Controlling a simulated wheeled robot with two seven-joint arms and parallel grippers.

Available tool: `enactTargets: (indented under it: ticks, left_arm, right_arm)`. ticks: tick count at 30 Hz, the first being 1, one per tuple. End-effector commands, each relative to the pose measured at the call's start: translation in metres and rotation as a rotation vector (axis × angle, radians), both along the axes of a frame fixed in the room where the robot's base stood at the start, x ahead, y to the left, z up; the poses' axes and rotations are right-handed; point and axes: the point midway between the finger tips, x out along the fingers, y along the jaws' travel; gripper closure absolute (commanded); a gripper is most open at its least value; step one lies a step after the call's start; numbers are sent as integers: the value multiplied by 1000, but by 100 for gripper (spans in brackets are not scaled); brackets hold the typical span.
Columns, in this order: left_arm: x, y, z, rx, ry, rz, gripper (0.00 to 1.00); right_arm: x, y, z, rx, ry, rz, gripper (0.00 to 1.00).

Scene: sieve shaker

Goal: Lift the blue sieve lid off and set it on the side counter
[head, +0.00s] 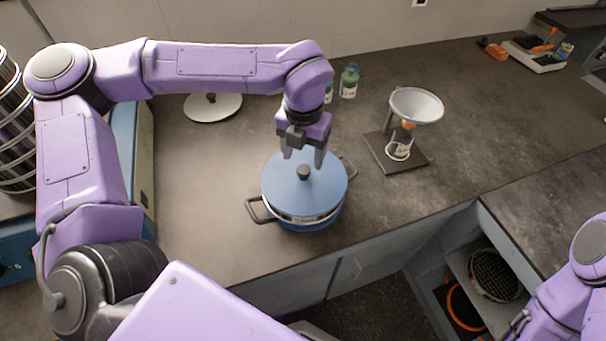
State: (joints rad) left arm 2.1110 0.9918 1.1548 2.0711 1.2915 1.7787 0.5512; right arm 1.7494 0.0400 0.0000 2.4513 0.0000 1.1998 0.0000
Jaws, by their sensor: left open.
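The blue lid (282,190) with a dark round knob (303,172) sits on a blue pot-like vessel (312,224) with two dark side handles on the counter. My left gripper (303,158) is open and points down just above the lid, its fingers close to the knob. I cannot tell whether the fingers touch the knob or the lid.
A white disc lid with a dark knob (212,106) lies behind on the grey counter (200,215). Small green bottles (349,82) stand at the back. A funnel on a stand (416,105) is to the right. A sieve stack (14,130) stands far left. The right counter is mostly clear.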

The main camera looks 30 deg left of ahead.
Motion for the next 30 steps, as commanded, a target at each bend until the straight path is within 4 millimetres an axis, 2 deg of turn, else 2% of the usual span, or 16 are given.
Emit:
enactTargets:
  ticks: [3,6,14,20,21,30]
  left_arm:
    - [-3,2,-21,0,9,0,35]
    - [-3,2,-38,0,7,2,35]
    - [-3,2,-44,-1,3,3,35]
    - [-3,2,-44,0,3,3,97]
    - [-3,2,-44,0,3,3,100]
    - [-2,2,-41,0,1,3,100]
  right_arm:
    - [1,0,12,0,-2,0,58]
    - [1,0,12,0,-2,0,58]
    - [1,0,12,0,-2,0,58]
    - [1,0,12,0,-2,0,58]
    - [1,0,12,0,-2,0,58]
    - [1,0,11,0,-2,0,58]
